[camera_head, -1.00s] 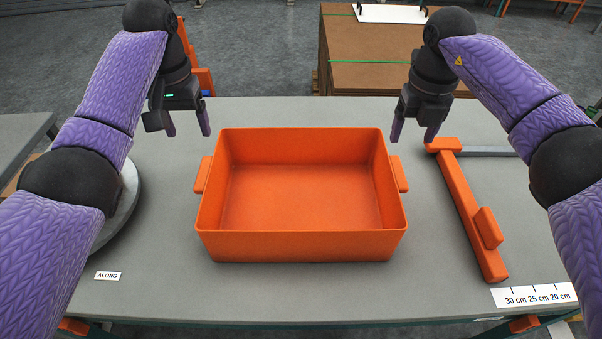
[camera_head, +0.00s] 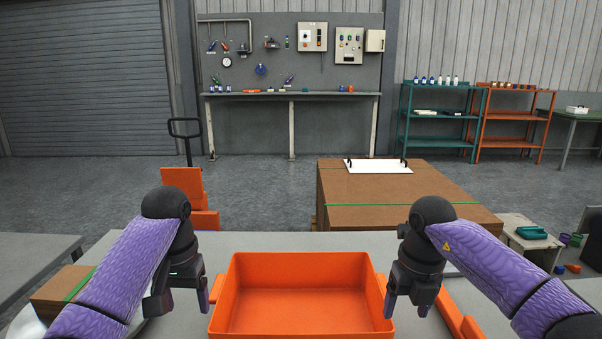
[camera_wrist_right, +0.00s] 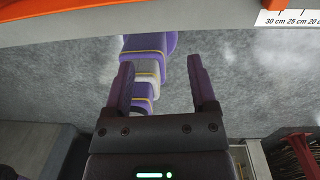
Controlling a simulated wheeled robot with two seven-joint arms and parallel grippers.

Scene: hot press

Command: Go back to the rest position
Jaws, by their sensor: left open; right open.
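My left gripper (camera_head: 180,300) hangs open and empty at the left of the orange tray (camera_head: 300,265). My right gripper (camera_head: 407,303) hangs open and empty by the tray's right edge, partly in front of its right side. The right wrist view shows its two fingers (camera_wrist_right: 163,90) apart, with only grey floor and purple-covered parts of mine beyond them. The tray is empty and sits on the grey table (camera_head: 225,242). Its lower front is cut off by the picture edge.
An orange bar-shaped fixture (camera_head: 458,318) lies on the table to the right. Behind the table stand a stack of brown boards (camera_head: 380,205) and an orange pallet truck (camera_head: 185,182). A workbench (camera_head: 330,94), shelves (camera_head: 433,115) and a tool wall lie far back.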

